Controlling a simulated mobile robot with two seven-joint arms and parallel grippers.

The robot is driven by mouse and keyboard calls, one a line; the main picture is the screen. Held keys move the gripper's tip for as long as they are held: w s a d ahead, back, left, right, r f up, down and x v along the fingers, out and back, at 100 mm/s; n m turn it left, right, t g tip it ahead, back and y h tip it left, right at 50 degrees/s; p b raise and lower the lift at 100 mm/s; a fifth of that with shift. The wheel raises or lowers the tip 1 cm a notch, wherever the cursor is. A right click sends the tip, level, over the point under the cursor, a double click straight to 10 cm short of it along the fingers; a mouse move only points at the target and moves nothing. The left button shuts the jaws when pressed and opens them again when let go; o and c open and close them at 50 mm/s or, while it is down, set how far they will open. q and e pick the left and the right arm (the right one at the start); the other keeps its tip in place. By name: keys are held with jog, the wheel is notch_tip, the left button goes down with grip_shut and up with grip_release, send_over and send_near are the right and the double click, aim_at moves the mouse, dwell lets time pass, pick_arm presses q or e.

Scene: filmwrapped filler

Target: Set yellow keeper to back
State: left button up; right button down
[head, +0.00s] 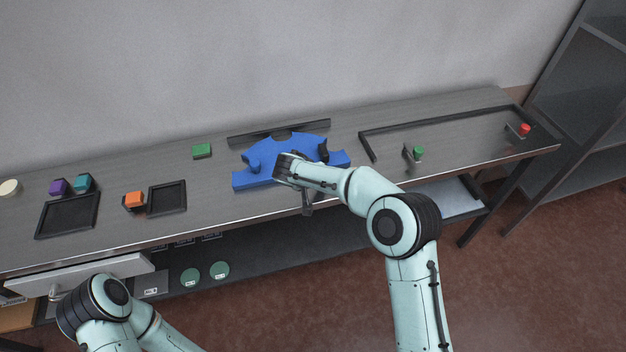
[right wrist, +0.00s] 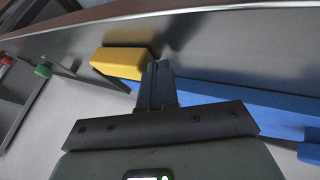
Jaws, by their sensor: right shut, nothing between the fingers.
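The yellow keeper (right wrist: 122,63) is a small block in the right wrist view, lying against the edge of a long blue part. It is not visible in the head view, where my right arm covers part of the blue fixture. The blue fixture (head: 245,178) sits on the table's middle with a raised blue knob and a dark piece at its right; its side shows in the right wrist view (right wrist: 230,95). My right gripper (head: 288,172) is over the fixture's front. In the right wrist view its fingers (right wrist: 158,68) are shut and empty, beside the yellow keeper's end; contact is unclear.
A dark bar (head: 245,136) stands behind the fixture. A green block (head: 202,151), an orange block (head: 133,200) and dark trays (head: 68,232) lie left. A dark frame (head: 440,122) with green and red (head: 525,128) knobs lies right. An open drawer (head: 90,272) juts out front left.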

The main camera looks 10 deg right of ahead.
jog(key=d+b, duration=0.2)
jog(key=d, duration=0.7)
pick_arm(q)
jog(key=f, duration=0.1)
jog(key=s+f, duration=0.1)
jog(key=f, duration=0.1)
jog(key=shift+s, duration=0.3)
pick_arm(e)
jog(key=shift+w+d, duration=0.15)
jog(key=shift+d, duration=0.15)
jog(key=shift+r, duration=0.1)
pick_arm(q)
jog(key=shift+a, duration=0.1)
